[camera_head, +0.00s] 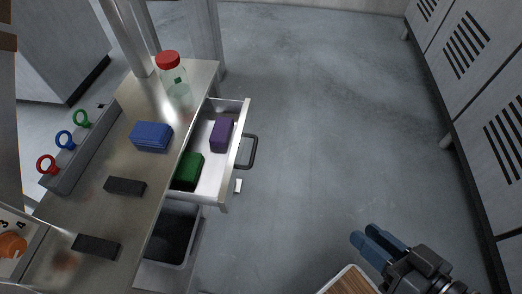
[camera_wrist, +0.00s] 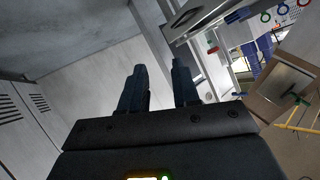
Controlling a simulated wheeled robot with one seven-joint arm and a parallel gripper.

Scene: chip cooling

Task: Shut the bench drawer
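The bench drawer (camera_head: 210,172) is pulled out from the right side of the metal bench (camera_head: 112,211) in the head view. Its front panel faces right and carries a dark loop handle (camera_head: 252,152). A purple block (camera_head: 221,135) and a green block (camera_head: 187,171) lie inside it. My gripper (camera_head: 363,235) is at the lower right, well apart from the drawer and handle. In the wrist view, my gripper (camera_wrist: 160,72) shows two separated fingers with nothing between them.
A red-lidded jar (camera_head: 174,84), a blue box (camera_head: 151,137) and two dark blocks (camera_head: 125,186) stand on the bench. A dark bin (camera_head: 171,233) sits below.

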